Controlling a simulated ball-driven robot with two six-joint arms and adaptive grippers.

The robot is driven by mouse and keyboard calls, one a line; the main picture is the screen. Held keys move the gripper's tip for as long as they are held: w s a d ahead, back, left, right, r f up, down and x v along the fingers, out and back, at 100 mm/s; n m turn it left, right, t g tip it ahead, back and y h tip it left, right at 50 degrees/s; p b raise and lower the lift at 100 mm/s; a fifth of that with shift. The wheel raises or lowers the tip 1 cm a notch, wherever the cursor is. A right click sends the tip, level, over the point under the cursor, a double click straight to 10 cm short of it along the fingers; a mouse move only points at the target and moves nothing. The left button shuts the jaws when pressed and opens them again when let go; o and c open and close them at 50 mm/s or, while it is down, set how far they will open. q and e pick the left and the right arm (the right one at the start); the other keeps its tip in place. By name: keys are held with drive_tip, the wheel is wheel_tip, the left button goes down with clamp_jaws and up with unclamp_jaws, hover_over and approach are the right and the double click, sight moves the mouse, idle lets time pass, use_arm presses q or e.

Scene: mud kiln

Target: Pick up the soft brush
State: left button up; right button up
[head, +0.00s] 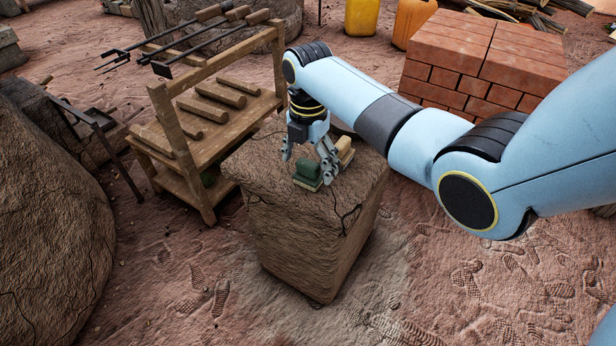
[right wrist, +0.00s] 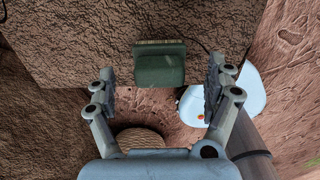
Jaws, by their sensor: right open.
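I cannot tell for sure which of the two is the soft brush. My right gripper (head: 308,158) is open above the pedestal. In the right wrist view its fingers (right wrist: 160,88) stand either side of the green block, apart from it.
A wooden rack (head: 185,150) with several rods and long-handled tools stands close to the pedestal's left. A brick stack (head: 480,65) is behind on the right, with yellow (head: 362,15) and orange (head: 408,22) containers. A large mud mound (head: 50,200) is at left. The front ground is clear.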

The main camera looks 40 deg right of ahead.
wheel_tip(320, 180, down, 2)
drive_tip(key=shift+f, duration=0.1)
drive_tip(key=c, duration=1.4)
drive_tip(key=shift+w+r+p, duration=0.1)
drive_tip(key=shift+r+p, duration=0.65)
drive_tip(key=shift+r, duration=1.45)
drive_tip(key=s+d+r+p, duration=0.4)
drive_tip(key=s+d+r, duration=0.1)
drive_tip(key=s, duration=0.5)
drive_tip(key=shift+s+d+r, duration=0.15)
drive_tip(key=shift+s+r, duration=0.1)
drive_tip(key=shift+r, duration=0.65)
drive_tip(key=o, duration=0.7)
drive_tip(key=c, duration=0.5)
